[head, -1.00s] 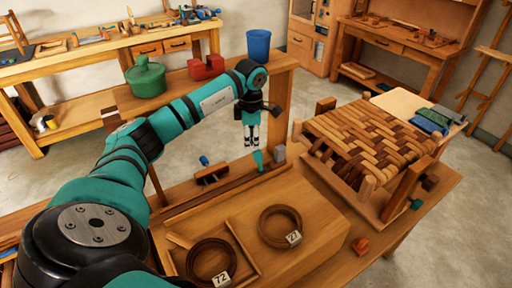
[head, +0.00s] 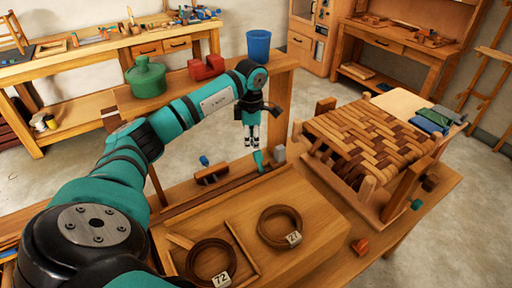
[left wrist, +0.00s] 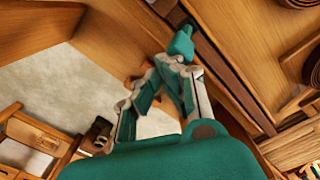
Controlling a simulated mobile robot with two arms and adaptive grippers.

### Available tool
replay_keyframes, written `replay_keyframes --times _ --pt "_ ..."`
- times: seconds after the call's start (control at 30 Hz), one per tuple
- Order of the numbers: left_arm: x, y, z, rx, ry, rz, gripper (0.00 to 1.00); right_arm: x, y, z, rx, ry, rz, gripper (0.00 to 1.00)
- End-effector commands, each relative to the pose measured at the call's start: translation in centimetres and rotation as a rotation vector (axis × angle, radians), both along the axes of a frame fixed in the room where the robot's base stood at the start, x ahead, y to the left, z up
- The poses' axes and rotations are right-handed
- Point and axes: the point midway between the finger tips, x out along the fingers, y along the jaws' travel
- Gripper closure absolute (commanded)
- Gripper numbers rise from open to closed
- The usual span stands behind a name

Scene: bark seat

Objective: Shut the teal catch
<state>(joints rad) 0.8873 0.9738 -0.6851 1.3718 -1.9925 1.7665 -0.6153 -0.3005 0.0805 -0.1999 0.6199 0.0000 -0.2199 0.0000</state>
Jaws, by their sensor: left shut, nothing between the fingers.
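The teal catch (head: 258,161) is a small upright lever on the long dark wooden rail behind the bench box. Its top leans slightly to the left in the head view. My left gripper (head: 252,144) points down just above the catch, shut and empty. In the left wrist view the fingers (left wrist: 175,62) meet close to the teal catch (left wrist: 182,42), which stands just beyond the tips. I cannot tell whether they touch. My right gripper is not in view.
A woven bark seat (head: 365,140) stands on the bench to the right. A grey block (head: 279,153) sits close to the catch. Coiled strips tagged 72 (head: 210,262) and 27 (head: 280,227) lie in front. A brown block with a blue knob (head: 211,172) is at left.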

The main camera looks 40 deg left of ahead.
Motion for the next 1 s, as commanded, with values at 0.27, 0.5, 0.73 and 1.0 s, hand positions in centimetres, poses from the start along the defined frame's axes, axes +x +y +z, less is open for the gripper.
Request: replay_keyframes --times 0.27,0.5,0.73,1.0 --pt "0.0 -0.1 -0.1 -0.001 0.001 -0.001 1.0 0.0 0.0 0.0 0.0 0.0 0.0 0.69" --pt "0.0 -0.1 -0.9 -0.001 0.001 -0.001 1.0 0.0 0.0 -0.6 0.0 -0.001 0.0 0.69" --pt "0.0 0.0 -2.1 -0.001 0.002 -0.001 1.0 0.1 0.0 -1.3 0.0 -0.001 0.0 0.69" --pt "0.0 0.0 -2.3 -0.001 0.002 -0.001 1.0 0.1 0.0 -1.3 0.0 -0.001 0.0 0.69"
